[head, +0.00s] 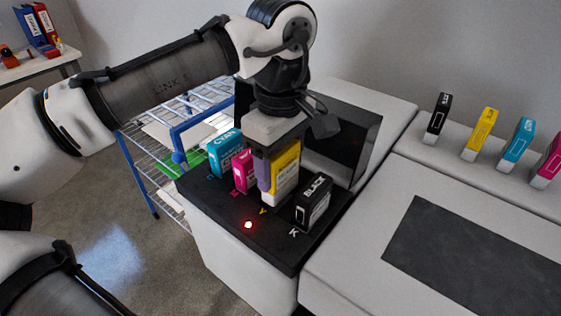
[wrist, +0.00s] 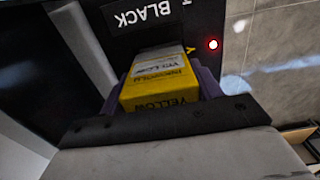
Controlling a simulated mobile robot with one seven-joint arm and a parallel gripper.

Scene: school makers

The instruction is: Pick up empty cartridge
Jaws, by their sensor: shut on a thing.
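The yellow cartridge (head: 285,172) stands upright between the fingers of my gripper (head: 268,173), over the slot area marked Y on the black cartridge bay (head: 225,207). In the wrist view the yellow cartridge (wrist: 160,82) sits between the purple fingers of my gripper (wrist: 165,98), its YELLOW label facing the camera. My gripper is shut on it. A red light (head: 248,225) glows near the Y mark. The cyan (head: 226,153), magenta (head: 244,172) and black (head: 314,201) cartridges stand in the bay beside it. The lower end of the yellow cartridge is partly hidden.
Black (head: 438,117), yellow (head: 480,134), cyan (head: 517,139) and magenta (head: 549,162) cartridges stand in a row on the white surface at right. A raised dark lid (head: 342,150) stands behind the bay. A wire rack (head: 150,150) is at left.

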